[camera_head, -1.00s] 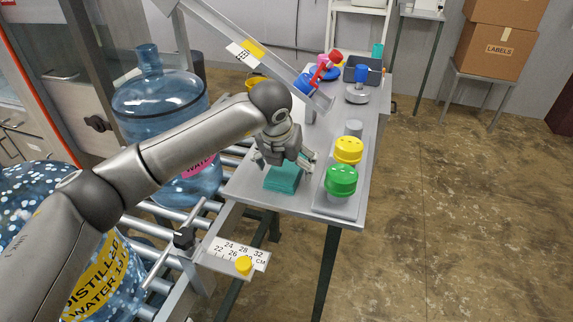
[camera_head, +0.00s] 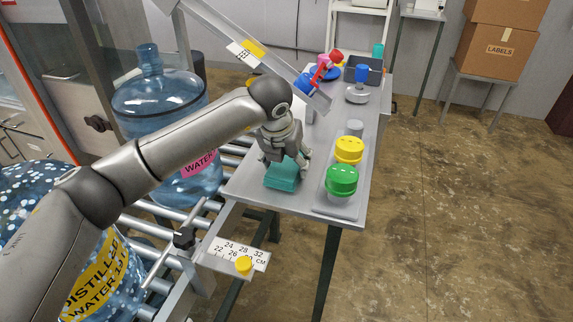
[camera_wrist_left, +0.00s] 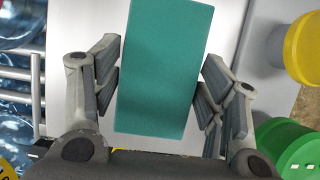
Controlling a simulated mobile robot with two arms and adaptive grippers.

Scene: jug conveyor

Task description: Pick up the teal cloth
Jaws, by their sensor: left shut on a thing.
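The teal cloth (camera_head: 281,181) is a folded block at the near left part of the grey metal table. My left gripper (camera_head: 283,166) is over it from above, with fingers on both sides of it. In the left wrist view the cloth (camera_wrist_left: 165,95) fills the space between the two fingers of the left gripper (camera_wrist_left: 160,68). The left gripper is shut on the cloth. The cloth is low, at or just above the table top; any gap under it cannot be told. My right gripper is not in view.
Roller conveyor and large water jugs (camera_head: 160,95) are to the left. A sloping metal chute (camera_head: 240,48) is behind the gripper.

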